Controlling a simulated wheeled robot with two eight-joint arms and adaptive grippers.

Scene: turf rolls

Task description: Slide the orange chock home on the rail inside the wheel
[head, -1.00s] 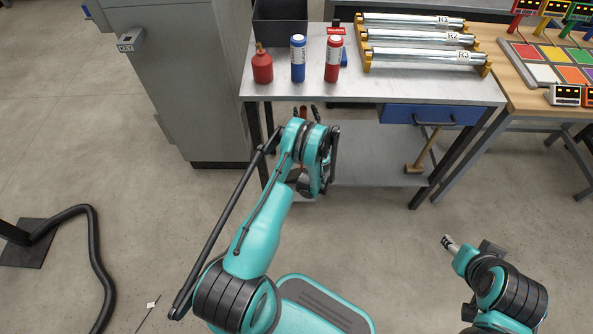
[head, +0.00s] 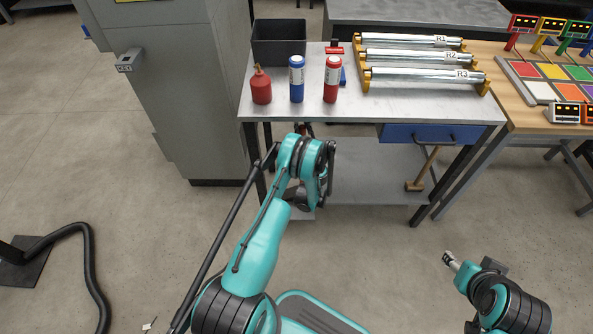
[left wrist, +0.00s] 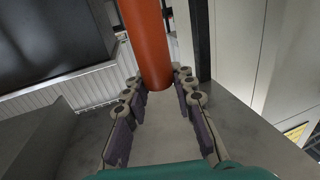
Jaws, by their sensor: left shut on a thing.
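In the left wrist view an orange-red cylinder (left wrist: 148,45) stands between the fingertips of my left gripper (left wrist: 158,85), which is shut on it. I cannot tell whether this cylinder is the chock or another orange part. In the head view my left gripper (head: 303,130) is at the bench's front edge, mostly hidden behind its own wrist. My right gripper (head: 449,259) is low at the right, over the floor, away from the bench; its fingers are too small to read. I can make out no wheel or rail in either view.
A steel bench (head: 420,108) carries a black bin (head: 279,42), a red squeeze bottle (head: 261,86), a blue can (head: 297,78), a red can (head: 332,78) and a rack of rollers (head: 420,55). A grey cabinet (head: 185,95) stands left. A black hose (head: 88,262) lies on the open floor.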

